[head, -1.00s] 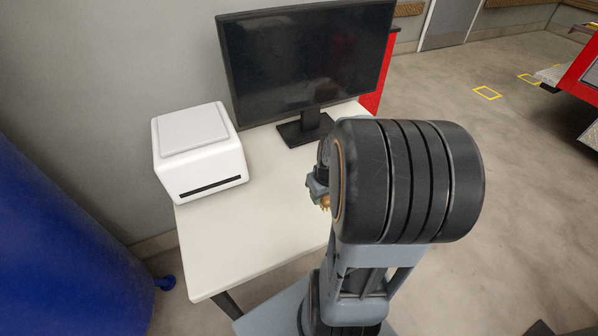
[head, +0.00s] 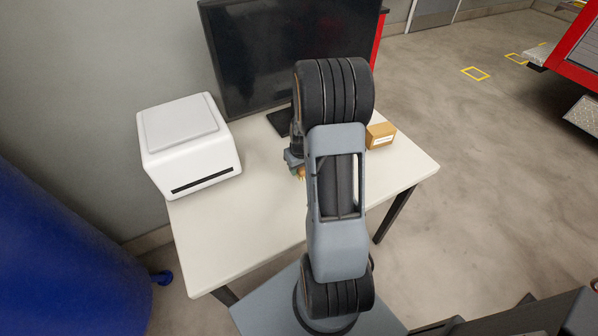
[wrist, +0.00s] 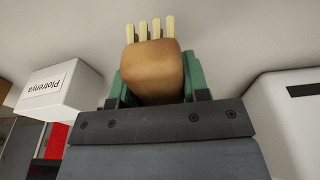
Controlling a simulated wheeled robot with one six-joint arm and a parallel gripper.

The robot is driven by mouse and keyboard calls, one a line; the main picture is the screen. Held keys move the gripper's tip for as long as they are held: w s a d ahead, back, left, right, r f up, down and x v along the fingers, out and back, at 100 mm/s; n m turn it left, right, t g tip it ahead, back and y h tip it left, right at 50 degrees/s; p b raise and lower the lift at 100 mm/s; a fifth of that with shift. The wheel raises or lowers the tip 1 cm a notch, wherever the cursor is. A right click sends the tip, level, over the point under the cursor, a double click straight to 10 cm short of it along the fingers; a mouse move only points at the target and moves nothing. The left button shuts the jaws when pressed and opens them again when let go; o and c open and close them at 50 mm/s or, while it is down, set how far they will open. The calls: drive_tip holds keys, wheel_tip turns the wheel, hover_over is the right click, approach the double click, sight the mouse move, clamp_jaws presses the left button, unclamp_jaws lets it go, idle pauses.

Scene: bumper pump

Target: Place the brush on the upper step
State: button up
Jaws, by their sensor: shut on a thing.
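The brush is in my gripper; in the wrist view its brown wooden body (wrist: 154,72) shows, with several pale bristle tufts (wrist: 150,28) at the top of the picture. My gripper (wrist: 155,88) is shut on it, with a green finger on each side. In the head view the gripper (head: 294,160) is partly hidden behind my arm, over the white table (head: 235,225). Only a small orange-brown bit of the brush (head: 301,173) shows there. I cannot make out an upper step for certain in either view.
A white printer-like machine (head: 188,145) stands on the table's left. A black monitor (head: 285,50) stands at the back. A small cardboard box (head: 380,136) sits right of my arm. A red-framed unit with a metal plate (head: 582,112) is far right. Open floor lies between.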

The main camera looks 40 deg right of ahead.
sight(298, 173)
drive_tip(key=f, duration=0.3)
drive_tip(key=shift+w+f, duration=0.1)
drive_tip(key=shift+w, duration=0.25)
drive_tip(key=shift+f, duration=0.3)
drive_tip(key=shift+f, duration=0.2)
drive_tip(key=o, duration=1)
drive_tip(key=shift+c, duration=0.2)
drive_tip(key=shift+r, duration=0.15)
